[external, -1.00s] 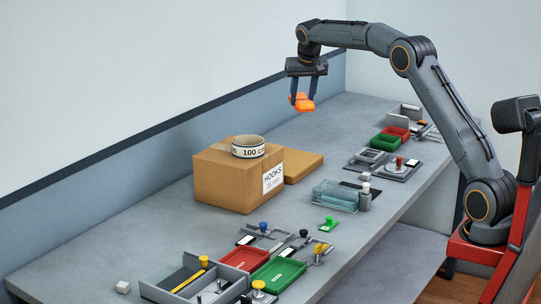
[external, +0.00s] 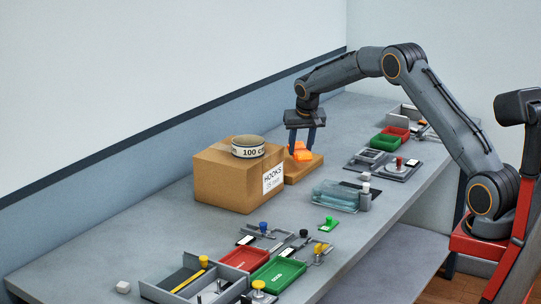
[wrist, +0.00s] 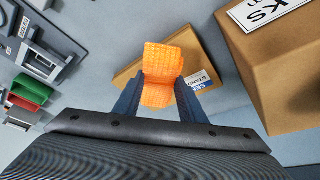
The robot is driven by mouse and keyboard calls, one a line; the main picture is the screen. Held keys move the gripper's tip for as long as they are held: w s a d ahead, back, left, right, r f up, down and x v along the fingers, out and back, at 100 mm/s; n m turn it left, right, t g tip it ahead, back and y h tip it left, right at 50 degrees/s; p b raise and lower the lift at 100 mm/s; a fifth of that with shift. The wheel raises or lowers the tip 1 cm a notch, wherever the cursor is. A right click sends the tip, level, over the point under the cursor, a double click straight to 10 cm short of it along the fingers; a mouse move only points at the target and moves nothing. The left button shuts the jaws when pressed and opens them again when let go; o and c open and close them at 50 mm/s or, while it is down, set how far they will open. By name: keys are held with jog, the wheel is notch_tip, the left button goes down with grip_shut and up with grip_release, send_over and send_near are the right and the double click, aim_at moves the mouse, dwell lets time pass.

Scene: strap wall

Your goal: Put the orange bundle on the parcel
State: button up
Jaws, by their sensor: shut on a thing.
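My gripper (external: 301,142) is shut on the orange bundle (external: 302,154), which also shows between the fingers in the wrist view (wrist: 163,60). The bundle is narrow at its middle, where the fingers hold it. A low flat brown parcel (external: 313,166) lies on the bench behind the large carton, and the bundle is over it. In the wrist view the parcel (wrist: 127,76) shows beneath the bundle, with a white and blue label partly hidden by a finger. I cannot tell whether the bundle touches the parcel.
A large brown carton (external: 222,184) labelled HOOKS stands close beside the parcel, with a white tape roll (external: 248,147) on top. A clear bluish box (external: 336,196) and several trays and small tools lie along the bench's front side. The back strip of bench is mostly clear.

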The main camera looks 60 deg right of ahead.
aim_at(301, 151)
jog(key=shift+f+p, duration=0.5)
jog(key=shift+f, duration=1.35)
jog(key=shift+f, duration=0.15)
jog(key=o, duration=1.1)
